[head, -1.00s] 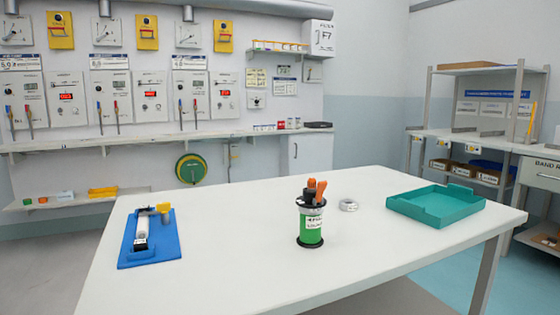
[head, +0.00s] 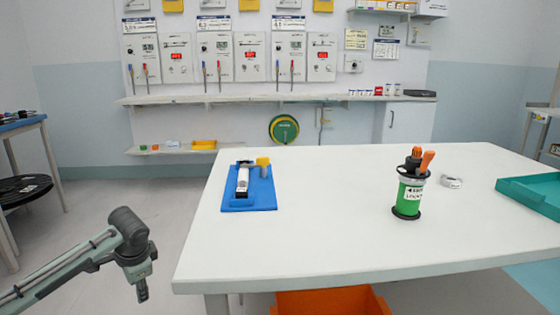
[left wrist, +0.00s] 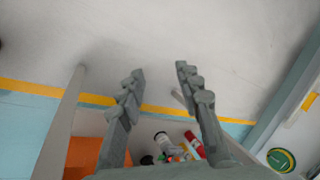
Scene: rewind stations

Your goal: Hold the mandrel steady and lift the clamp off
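A blue base (head: 262,202) lies on the left part of the white table. On it lies a white rod-like piece (head: 242,181) with dark ends, which looks like the mandrel. A yellow piece (head: 263,162), which looks like the clamp, sits at its far right end; I cannot tell how they join. My left gripper (head: 142,291) hangs low, left of the table's near corner and well away from the base. In the left wrist view its two fingers (left wrist: 160,71) are apart, with nothing between them. My right gripper is not in view.
On the white table (head: 330,235) stand a green-labelled holder (head: 409,197) with orange handles, a silver ring (head: 451,181) and a teal tray (head: 533,192). An orange bin (head: 330,304) is under the table. Another table (head: 22,122) stands far left. Floor around my left gripper is clear.

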